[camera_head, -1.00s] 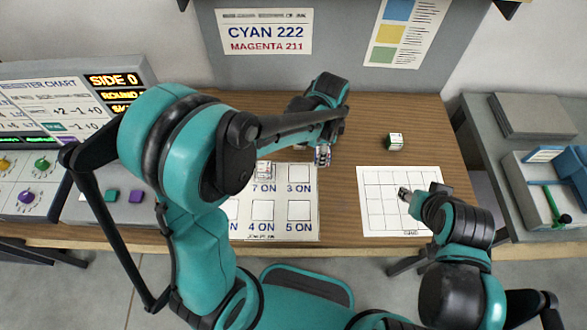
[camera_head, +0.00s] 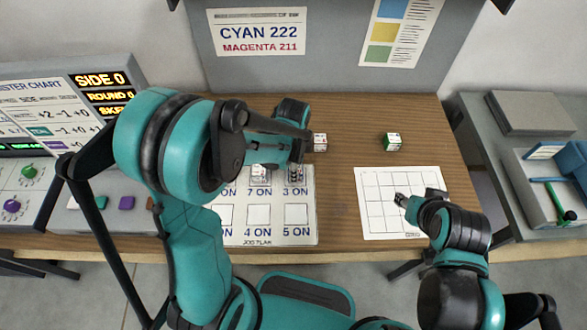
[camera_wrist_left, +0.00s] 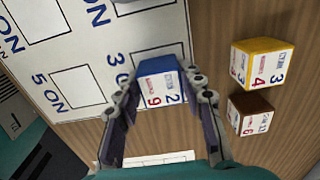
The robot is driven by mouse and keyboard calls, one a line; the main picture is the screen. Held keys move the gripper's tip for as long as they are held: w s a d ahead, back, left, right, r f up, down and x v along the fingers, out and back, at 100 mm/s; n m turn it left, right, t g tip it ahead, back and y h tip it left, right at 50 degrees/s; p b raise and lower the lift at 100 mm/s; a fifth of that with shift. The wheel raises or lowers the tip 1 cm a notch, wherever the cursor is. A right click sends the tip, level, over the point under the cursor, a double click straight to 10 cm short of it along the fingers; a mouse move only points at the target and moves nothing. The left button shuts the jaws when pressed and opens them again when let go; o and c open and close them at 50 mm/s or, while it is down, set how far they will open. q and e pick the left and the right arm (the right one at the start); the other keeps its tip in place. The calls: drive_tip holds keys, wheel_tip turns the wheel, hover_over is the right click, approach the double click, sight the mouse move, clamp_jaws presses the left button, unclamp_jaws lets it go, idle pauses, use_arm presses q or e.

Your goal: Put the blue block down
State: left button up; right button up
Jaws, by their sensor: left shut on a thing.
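The blue block (camera_wrist_left: 158,84) sits between the two fingers of my left gripper (camera_wrist_left: 165,100) in the left wrist view, with printed white faces showing. My left gripper (camera_head: 297,174) is shut on it over the upper right cell, marked 3 ON, of the white printed mat (camera_head: 281,238). In the head view the block is mostly hidden by the gripper and arm. Whether it touches the mat is unclear. My right gripper (camera_head: 401,200) is over the white grid sheet (camera_head: 385,232), too small to tell open or shut.
A yellow block (camera_wrist_left: 262,64) and a brown block (camera_wrist_left: 249,113) lie on the wood beside the mat. A green block (camera_head: 393,142) stands farther right. Another printed block (camera_head: 260,176) is near the 7 ON cell. Wood between mat and grid sheet is clear.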

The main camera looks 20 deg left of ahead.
use_arm(q)
drive_tip(key=shift+f, duration=0.15)
drive_tip(key=o, duration=1.1)
drive_tip(key=shift+r, duration=0.2)
wheel_tip(320, 180, up, 11)
drive_tip(key=p, duration=0.4)
drive_tip(key=s+a+r+n+t, duration=0.1)
drive_tip(key=s+r+n+t, duration=0.1)
drive_tip(key=n, duration=0.3)
drive_tip(key=s+a+r+n+t, duration=0.2)
drive_tip(key=s+r+n, duration=0.1)
drive_tip(key=s+n, duration=0.2)
drive_tip(key=s+a+r+n+t, duration=0.1)
drive_tip(key=s+r+n+t, duration=0.2)
drive_tip(key=n, duration=0.1)
drive_tip(key=shift+s+a+r+n, duration=0.15)
drive_tip(key=shift+a+n, duration=0.2)
drive_tip(key=shift+n, duration=0.05)
